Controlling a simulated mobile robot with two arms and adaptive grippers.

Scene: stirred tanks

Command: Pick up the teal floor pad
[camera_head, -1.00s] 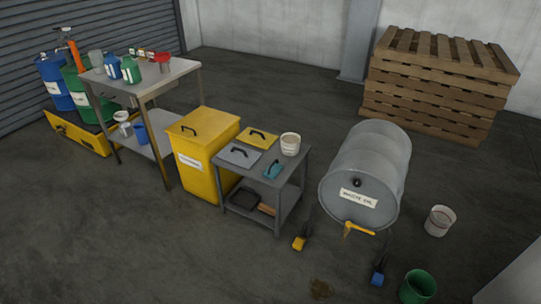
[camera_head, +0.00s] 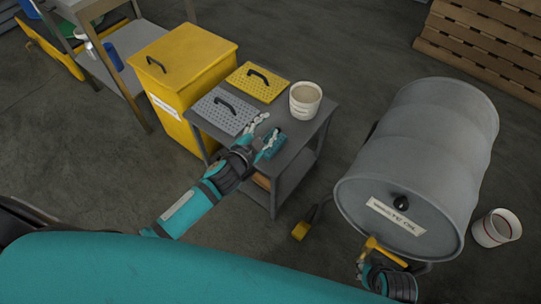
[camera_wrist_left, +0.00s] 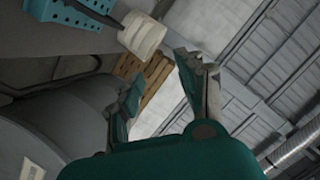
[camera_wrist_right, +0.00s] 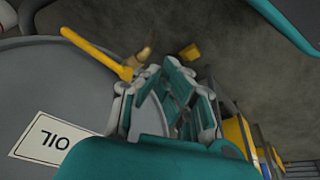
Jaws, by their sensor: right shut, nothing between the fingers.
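The teal floor pad (camera_head: 277,146) lies on the top of the grey cart (camera_head: 307,133), near its front edge. Its near side is partly hidden by my left gripper. In the left wrist view the pad (camera_wrist_left: 85,13) shows at the top left, with holes and a dark handle. My left gripper (camera_head: 264,134) is open beside the pad, with nothing between its fingers; it also shows open in the left wrist view (camera_wrist_left: 160,88). My right gripper (camera_head: 366,264) is shut and empty, close to the yellow tap handle of the drum; it shows in the right wrist view (camera_wrist_right: 168,88).
Grey (camera_head: 222,112) and yellow (camera_head: 256,84) pads with handles lie on the cart near a cream bucket (camera_head: 305,99). A yellow bin (camera_head: 186,65) stands left of the cart. The waste oil drum (camera_head: 430,140) is to the right, with a white bucket (camera_head: 496,229) beyond it.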

